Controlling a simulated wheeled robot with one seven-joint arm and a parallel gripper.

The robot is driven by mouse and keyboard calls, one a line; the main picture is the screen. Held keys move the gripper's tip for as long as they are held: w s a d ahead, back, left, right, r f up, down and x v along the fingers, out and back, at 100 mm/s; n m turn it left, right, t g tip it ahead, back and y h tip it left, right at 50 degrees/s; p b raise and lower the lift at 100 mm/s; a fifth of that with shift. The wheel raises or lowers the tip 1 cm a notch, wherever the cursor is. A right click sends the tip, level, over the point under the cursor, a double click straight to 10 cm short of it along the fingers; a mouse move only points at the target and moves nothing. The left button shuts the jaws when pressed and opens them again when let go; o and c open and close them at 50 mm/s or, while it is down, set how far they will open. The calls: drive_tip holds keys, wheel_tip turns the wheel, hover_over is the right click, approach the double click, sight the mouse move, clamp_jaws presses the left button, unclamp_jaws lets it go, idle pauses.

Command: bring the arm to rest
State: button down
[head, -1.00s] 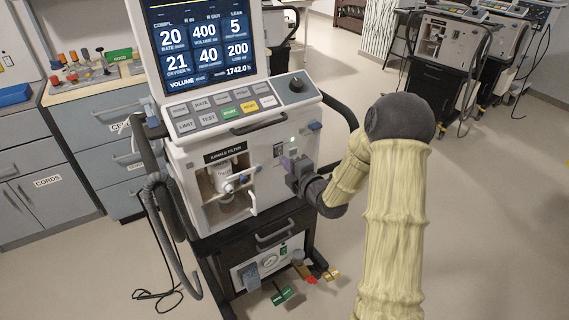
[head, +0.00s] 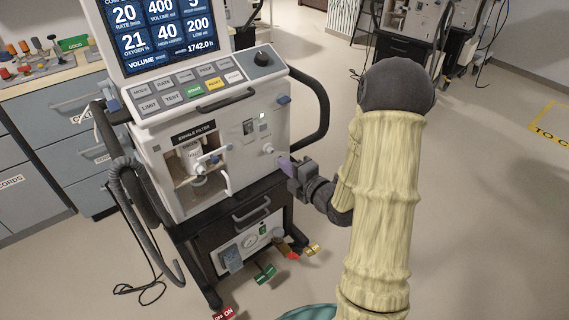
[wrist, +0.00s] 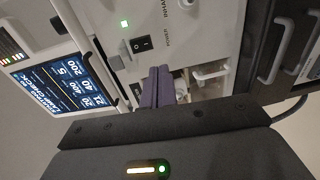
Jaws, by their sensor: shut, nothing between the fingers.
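My arm, in a yellowish sleeve, stands at the right of the head view. My gripper (head: 287,166) is at its end, beside the lower right of the ventilator's front. Its purple fingers (wrist: 156,88) show together in the wrist view, shut with nothing between them. The ventilator (head: 238,150) stands upright on its cart at left centre. In the wrist view its power switch (wrist: 141,43) and a lit green lamp lie just beyond the fingers. I cannot tell whether the fingers touch the panel.
The ventilator's hose (head: 128,190) hangs at its left. Colored tags (head: 265,273) hang low at the cart's front. Blue-grey cabinets (head: 60,130) stand at the left. Another ventilator (head: 405,25) stands at the back right. The floor at the right is clear.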

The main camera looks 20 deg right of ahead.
drive_tip(key=s+a+m+g+h, duration=0.2)
drive_tip(key=s+m+g+h, duration=0.1)
drive_tip(key=s+m+g, duration=0.55)
drive_tip(key=s+a+m+g+h, duration=0.3)
drive_tip(key=s+m+g, duration=0.2)
drive_tip(key=s+m, duration=0.7)
wheel_tip(320, 180, up, 24)
drive_tip(key=w+m+p, duration=0.1)
drive_tip(key=w+p, duration=0.1)
drive_tip(key=p, duration=2.3)
drive_tip(key=shift+d+r, duration=0.15)
drive_tip(key=shift+d, duration=0.05)
drive_tip(key=shift+w+m, duration=0.1)
drive_tip(key=shift+m, duration=0.15)
